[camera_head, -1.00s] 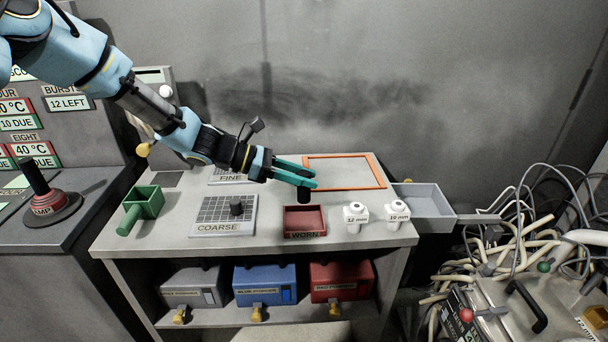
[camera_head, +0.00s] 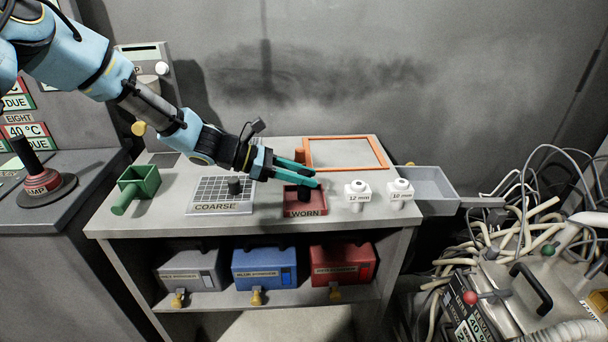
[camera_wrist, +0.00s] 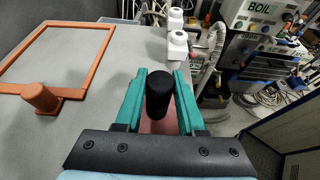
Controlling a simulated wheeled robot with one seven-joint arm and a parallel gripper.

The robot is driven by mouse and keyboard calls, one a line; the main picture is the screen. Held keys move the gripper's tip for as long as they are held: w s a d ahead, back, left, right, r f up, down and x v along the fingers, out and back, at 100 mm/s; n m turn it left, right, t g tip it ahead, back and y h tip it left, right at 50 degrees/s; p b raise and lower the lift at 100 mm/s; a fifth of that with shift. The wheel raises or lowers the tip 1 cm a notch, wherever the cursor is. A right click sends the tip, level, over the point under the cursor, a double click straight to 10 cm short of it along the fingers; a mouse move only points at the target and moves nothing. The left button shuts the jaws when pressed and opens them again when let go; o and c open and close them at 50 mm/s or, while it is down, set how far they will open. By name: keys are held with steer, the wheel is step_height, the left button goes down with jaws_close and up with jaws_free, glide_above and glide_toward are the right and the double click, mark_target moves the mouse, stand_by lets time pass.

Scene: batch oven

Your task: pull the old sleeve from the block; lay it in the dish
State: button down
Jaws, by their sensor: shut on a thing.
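The old sleeve is a short black cylinder (camera_wrist: 158,95), held upright between the two green fingers of my gripper (camera_head: 311,180). In the head view the sleeve (camera_head: 304,194) hangs below the fingertips, at the small red dish marked WORN (camera_head: 290,208). Its lower end overlaps the inside of the dish; I cannot tell whether it touches the floor. Some of the dish's red shows below the sleeve in the wrist view (camera_wrist: 158,124).
Two white pieces marked 12 mm (camera_head: 358,195) and 10 mm (camera_head: 400,193) stand right of the dish. The COARSE grid plate (camera_head: 210,192) with a dark knob lies left. A green box (camera_head: 148,178) is further left. An orange frame (camera_head: 345,168) lies behind.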

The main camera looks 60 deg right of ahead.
steer(key=shift+f+b, duration=0.35)
steer(key=shift+f, duration=0.3)
steer(key=shift+c, duration=2.2)
jaws_free()
steer(key=b+v, duration=0.3)
steer(key=v, duration=0.8)
